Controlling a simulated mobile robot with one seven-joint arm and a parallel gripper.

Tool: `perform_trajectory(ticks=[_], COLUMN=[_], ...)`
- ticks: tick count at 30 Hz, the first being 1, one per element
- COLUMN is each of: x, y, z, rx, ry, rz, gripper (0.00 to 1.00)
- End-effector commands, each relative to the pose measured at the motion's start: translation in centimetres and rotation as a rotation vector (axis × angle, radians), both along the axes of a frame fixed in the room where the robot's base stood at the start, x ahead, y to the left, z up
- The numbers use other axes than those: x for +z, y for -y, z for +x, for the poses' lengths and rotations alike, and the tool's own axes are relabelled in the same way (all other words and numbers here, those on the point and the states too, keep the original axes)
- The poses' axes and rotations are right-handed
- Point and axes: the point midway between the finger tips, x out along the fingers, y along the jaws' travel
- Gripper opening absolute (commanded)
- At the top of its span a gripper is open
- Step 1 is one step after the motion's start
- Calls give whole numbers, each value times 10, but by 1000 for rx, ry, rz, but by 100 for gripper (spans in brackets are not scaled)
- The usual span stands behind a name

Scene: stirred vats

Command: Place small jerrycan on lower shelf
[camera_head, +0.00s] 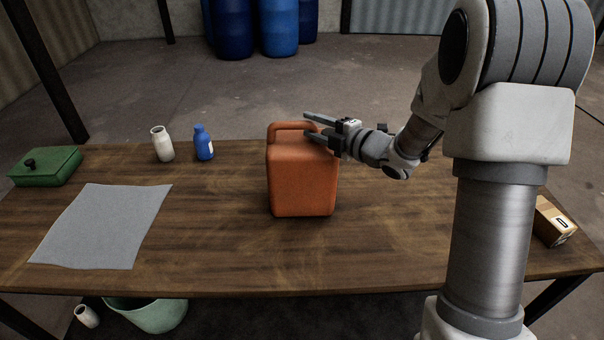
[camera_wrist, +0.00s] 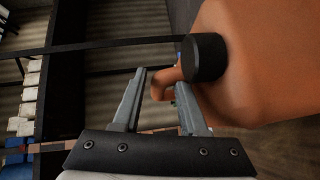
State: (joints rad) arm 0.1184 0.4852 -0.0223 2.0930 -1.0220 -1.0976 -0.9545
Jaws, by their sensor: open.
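The orange jerrycan (camera_head: 300,180) stands upright on the wooden table near its middle, with a handle (camera_head: 290,127) on top. In the wrist view, the jerrycan (camera_wrist: 265,70) fills the right side, with its black cap (camera_wrist: 204,57) facing the camera. My gripper (camera_head: 307,124) is open at the top of the jerrycan, by the handle. In the wrist view, the handle (camera_wrist: 163,86) shows between the two finger tips (camera_wrist: 160,78); I cannot tell whether they touch it. Shelving with white and blue items (camera_wrist: 28,105) shows at the wrist view's left; I cannot tell which level is the lower shelf.
On the table (camera_head: 215,250) are a green box (camera_head: 45,167), a grey sheet (camera_head: 100,225), a white bottle (camera_head: 162,145), a blue bottle (camera_head: 203,143) and a cardboard box (camera_head: 553,222). A pale green bucket (camera_head: 150,315) stands below. Blue barrels (camera_head: 278,27) stand behind.

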Motion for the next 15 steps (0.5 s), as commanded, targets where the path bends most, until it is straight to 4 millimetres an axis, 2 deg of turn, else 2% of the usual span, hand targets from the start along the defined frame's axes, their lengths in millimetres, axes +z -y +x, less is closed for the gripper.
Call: perform_trajectory(ticks=[7,10,15], x=[-2,-3,-6], y=[-18,-32,-42], z=[10,18,33], rx=[4,4,0], ry=[-1,-1,-1], rz=[2,2,-1], gripper=[42,42,42])
